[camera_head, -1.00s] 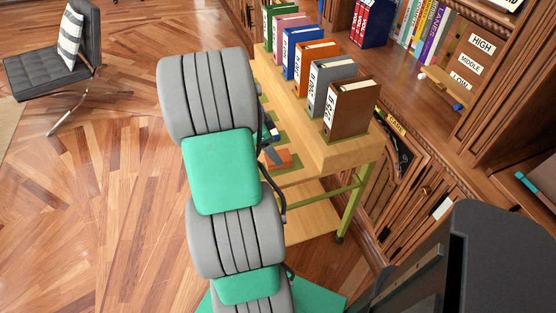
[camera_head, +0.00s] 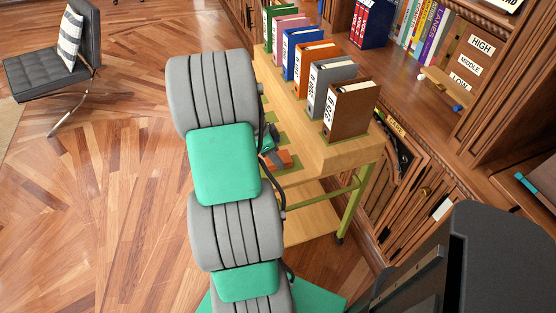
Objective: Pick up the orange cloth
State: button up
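The orange cloth (camera_head: 285,158) shows as a small orange patch on the lower shelf of the wooden cart, just right of my arm. My arm hides part of that shelf, and maybe part of the cloth. The end of my gripper (camera_head: 268,147) shows as a small dark and grey piece beside my arm, just above and left of the orange patch in the picture. I cannot tell whether it touches the cloth. Its fingers are mostly hidden, so its opening does not show.
The cart's top (camera_head: 335,150) carries a row of upright binders, with a brown binder (camera_head: 351,110) nearest. A carved wooden bookcase (camera_head: 425,180) stands close on the right. A dark chair (camera_head: 62,75) stands far left, with open wooden floor between.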

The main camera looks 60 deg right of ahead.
aim_at(282, 156)
jog(key=c, duration=0.4)
jog(key=shift+r, duration=0.1)
jog(key=shift+r, duration=0.25)
notch_tip(282, 156, up, 3)
jog(key=shift+f, duration=0.2)
jog(key=s+a+r, duration=0.3)
jog(key=a+r, duration=0.6)
jog(key=a, duration=0.4)
jog(key=shift+a+r, duration=0.35)
